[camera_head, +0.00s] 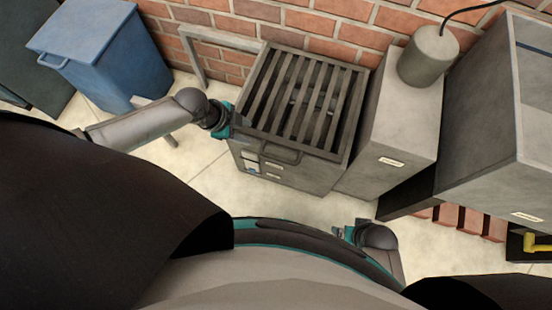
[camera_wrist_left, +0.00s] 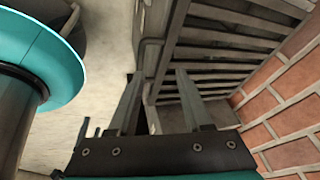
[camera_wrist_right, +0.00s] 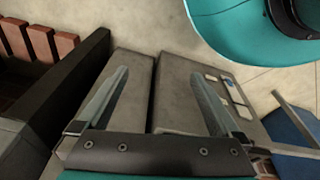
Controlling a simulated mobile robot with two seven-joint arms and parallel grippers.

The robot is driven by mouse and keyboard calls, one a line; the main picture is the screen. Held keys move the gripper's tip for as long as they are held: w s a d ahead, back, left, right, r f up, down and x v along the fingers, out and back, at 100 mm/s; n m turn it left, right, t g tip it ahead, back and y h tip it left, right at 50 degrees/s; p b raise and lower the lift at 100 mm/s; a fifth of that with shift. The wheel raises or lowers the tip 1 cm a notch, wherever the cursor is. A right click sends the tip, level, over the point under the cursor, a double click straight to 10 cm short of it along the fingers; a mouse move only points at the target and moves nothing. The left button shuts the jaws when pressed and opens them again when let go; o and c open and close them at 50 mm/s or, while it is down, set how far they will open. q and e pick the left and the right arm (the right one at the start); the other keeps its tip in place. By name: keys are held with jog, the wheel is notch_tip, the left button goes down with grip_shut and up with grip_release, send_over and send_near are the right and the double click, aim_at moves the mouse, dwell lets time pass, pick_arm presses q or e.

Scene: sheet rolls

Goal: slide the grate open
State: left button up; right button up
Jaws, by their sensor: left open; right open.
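The grate (camera_head: 305,95), a frame of dark parallel slats, covers the top of a grey metal box by the brick wall. A bar handle (camera_head: 282,155) is at its front edge. My left gripper (camera_head: 238,120) is at the box's left front corner, open and empty. In the left wrist view its fingers (camera_wrist_left: 158,78) spread below the front edge, with the handle (camera_wrist_left: 150,62) just beyond them and the slats (camera_wrist_left: 225,60) to the right. Contact cannot be told. My right gripper (camera_head: 346,235) is open and empty, low in front of the box; its fingers (camera_wrist_right: 158,76) show in its wrist view.
A grey cabinet (camera_head: 385,130) with a cylinder (camera_head: 430,55) on it stands right of the box. A larger grey unit (camera_head: 490,110) is farther right. A blue bin (camera_head: 95,50) stands at the left. The tiled floor (camera_head: 285,205) in front is clear.

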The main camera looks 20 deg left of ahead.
pick_arm(q)
jog(key=s+d+r+m+g+h+b, duration=0.1)
jog(key=s+d+m+b, duration=0.1)
jog(key=m, duration=0.1)
jog(key=b, duration=0.4)
send_near(279, 159)
jog(key=shift+m, duration=0.3)
jog(key=b+x, duration=0.3)
jog(key=x, duration=0.2)
jog(key=shift+w+f, duration=0.15)
jog(key=shift+f, duration=0.05)
jog(key=shift+d+f, duration=0.1)
jog(key=shift+f, duration=0.15)
jog(key=shift+w+d+f+b, duration=0.2)
jog(key=shift+d+f+b, duration=0.05)
jog(key=shift+f+b, duration=0.3)
jog(key=shift+d+f, duration=0.15)
jog(key=shift+f, duration=0.2)
pick_arm(e)
jog(key=w+a+r+t, duration=0.2)
jog(key=w+r, duration=0.2)
jog(key=r, duration=0.2)
jog(key=w+a+r+t+y, duration=0.1)
jog(key=w+a+r+t, duration=0.1)
jog(key=r, duration=0.5)
jog(key=shift+w+r+t+y, duration=0.3)
jog(key=shift+w+t, duration=0.3)
jog(key=shift+w, duration=0.65)
pick_arm(q)
grip_shut()
